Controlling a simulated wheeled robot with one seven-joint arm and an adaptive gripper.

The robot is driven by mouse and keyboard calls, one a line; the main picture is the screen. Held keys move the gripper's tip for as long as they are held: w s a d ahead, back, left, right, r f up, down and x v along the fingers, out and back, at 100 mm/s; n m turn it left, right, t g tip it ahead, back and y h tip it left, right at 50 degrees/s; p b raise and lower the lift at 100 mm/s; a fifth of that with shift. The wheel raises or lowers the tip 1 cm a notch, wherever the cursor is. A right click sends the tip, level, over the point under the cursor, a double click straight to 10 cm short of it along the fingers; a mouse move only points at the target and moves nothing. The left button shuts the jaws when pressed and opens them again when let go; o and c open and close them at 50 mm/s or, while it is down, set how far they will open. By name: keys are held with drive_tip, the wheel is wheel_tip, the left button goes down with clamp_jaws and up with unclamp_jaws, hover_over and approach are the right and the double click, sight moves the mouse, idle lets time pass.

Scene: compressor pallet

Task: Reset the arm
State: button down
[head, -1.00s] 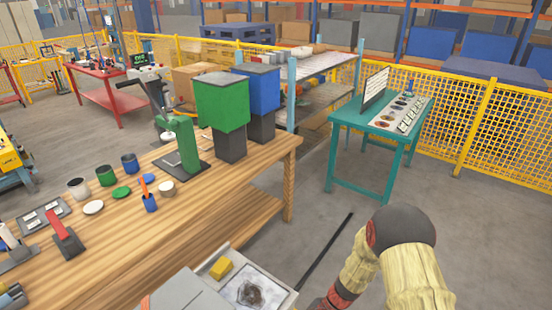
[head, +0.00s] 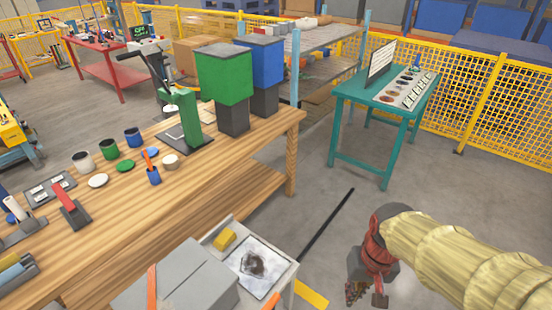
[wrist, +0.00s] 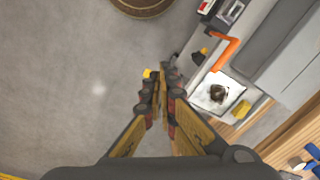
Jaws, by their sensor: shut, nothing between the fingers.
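My arm reaches in from the right edge of the head view in a pale yellow ribbed sleeve, with a dark red and grey wrist joint. My gripper (head: 366,293) hangs below that joint at the bottom of the head view, over the grey floor to the right of the cart. In the wrist view my gripper (wrist: 161,76) points away from the camera, its black and yellow fingers drawn together at the tips. Nothing shows between them. No object touches the gripper in either view.
A cart (head: 284,285) with grey boxes, a yellow block (head: 224,239) and a stained white sheet (head: 256,264) stands left of my gripper. Beyond are a wooden workbench (head: 235,165) and a teal table (head: 345,92). The wrist view shows a round brown container (wrist: 142,5).

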drive_tip(key=s+r+n+t, duration=0.1)
drive_tip(key=s+r+t, duration=0.2)
drive_tip(key=r, duration=1)
drive_tip(key=shift+s+d+t+h, duration=0.2)
drive_tip(key=shift+d+t+h, duration=0.25)
drive_tip(key=shift+t, duration=0.75)
